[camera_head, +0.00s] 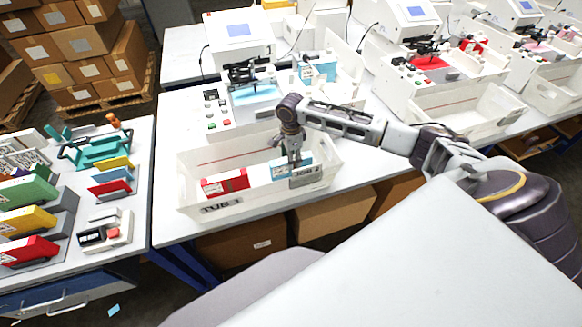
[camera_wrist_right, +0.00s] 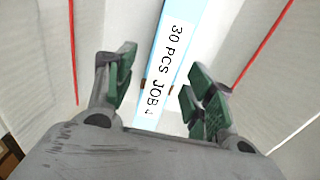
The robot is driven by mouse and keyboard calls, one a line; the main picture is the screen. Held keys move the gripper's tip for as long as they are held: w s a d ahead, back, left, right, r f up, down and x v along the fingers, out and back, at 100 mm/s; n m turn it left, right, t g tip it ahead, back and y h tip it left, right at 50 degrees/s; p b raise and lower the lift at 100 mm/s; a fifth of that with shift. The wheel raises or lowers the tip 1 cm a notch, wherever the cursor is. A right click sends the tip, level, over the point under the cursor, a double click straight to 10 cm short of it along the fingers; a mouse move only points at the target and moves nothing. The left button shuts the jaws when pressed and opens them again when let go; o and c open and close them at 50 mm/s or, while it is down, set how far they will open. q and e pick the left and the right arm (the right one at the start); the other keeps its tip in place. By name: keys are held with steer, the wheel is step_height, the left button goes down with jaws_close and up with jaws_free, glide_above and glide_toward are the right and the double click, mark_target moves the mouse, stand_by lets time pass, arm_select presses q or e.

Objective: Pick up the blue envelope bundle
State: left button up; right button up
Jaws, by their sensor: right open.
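The blue envelope bundle (camera_head: 279,170) stands in the right part of a white tub (camera_head: 250,202) on the table, partly covered by my right gripper. My right gripper (camera_head: 295,160) points down into the tub at the bundle. In the right wrist view the bundle (camera_wrist_right: 166,45) is a light blue strip with a white "30 PCS JOB" label. It runs between the spread green-padded fingers of my right gripper (camera_wrist_right: 160,88), which are open, with gaps on both sides. My left gripper is not in view.
A red bundle (camera_head: 225,183) lies in the left part of the same tub. A plotter (camera_head: 240,70) with a blue piece (camera_head: 255,95) stands behind it. A side table at left holds coloured bundles (camera_head: 30,220) and a teal rack (camera_head: 100,150). Tub walls surround the gripper.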

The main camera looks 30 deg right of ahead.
steer(key=shift+f, duration=1.15)
steer(key=shift+c, duration=0.3)
jaws_close()
steer(key=shift+r, duration=0.15)
step_height(320, 180, up, 18)
steer(key=shift+b, duration=0.4)
